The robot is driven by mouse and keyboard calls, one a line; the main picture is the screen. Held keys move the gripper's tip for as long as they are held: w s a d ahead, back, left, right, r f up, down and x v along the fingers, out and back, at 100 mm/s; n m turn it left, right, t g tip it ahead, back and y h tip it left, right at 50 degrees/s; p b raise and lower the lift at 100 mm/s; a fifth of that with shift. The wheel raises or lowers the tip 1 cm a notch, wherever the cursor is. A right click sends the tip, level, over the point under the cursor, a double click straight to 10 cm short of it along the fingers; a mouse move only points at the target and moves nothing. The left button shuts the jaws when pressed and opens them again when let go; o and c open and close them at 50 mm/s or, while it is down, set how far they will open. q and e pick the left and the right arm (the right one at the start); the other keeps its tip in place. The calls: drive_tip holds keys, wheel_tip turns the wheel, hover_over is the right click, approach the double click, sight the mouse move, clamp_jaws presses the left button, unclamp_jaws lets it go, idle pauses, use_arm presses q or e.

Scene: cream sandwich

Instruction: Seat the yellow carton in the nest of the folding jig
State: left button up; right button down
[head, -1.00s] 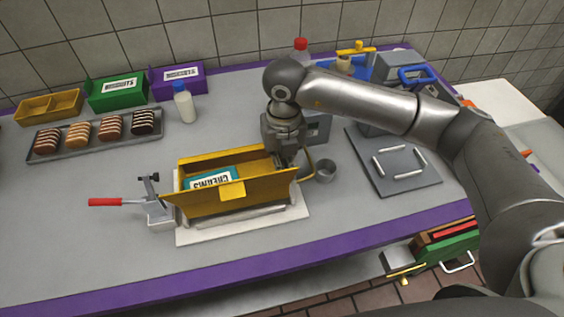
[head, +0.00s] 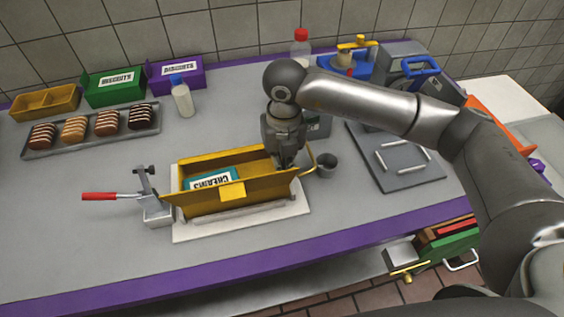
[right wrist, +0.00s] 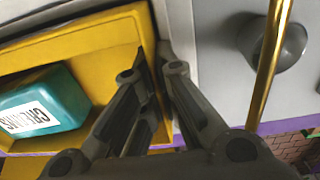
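The yellow carton (head: 232,193) is open-topped, with a teal box labelled CREAMS (head: 211,180) inside; its near flap leans outward. It is at the folding jig (head: 190,232), a pale base plate with a metal rail along the front. The carton hides the nest, so I cannot tell whether it is fully down. My right gripper (head: 283,164) points down at the carton's right end. In the right wrist view its fingers (right wrist: 158,68) are close together around the carton's right end wall, one inside and one outside. My left gripper is not in view.
A red-handled toggle clamp (head: 150,200) stands at the jig's left. A small grey cup (head: 327,165) and a brass rod (right wrist: 271,65) are close to the right gripper. A milk bottle (head: 183,98) and a pastry tray (head: 90,128) stand farther back. The counter's left front is clear.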

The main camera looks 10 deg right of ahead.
drive_tip(key=shift+r+p, duration=0.5)
drive_tip(key=shift+r, duration=0.4)
drive_tip(key=shift+b, duration=0.7)
idle(1.5)
drive_tip(key=shift+f+b, duration=0.85)
drive_tip(key=shift+f, duration=0.15)
drive_tip(key=c, duration=1.6)
unclamp_jaws()
drive_tip(key=shift+o, duration=0.2)
wheel_tip(320, 180, up, 12)
drive_tip(key=shift+d, duration=0.15)
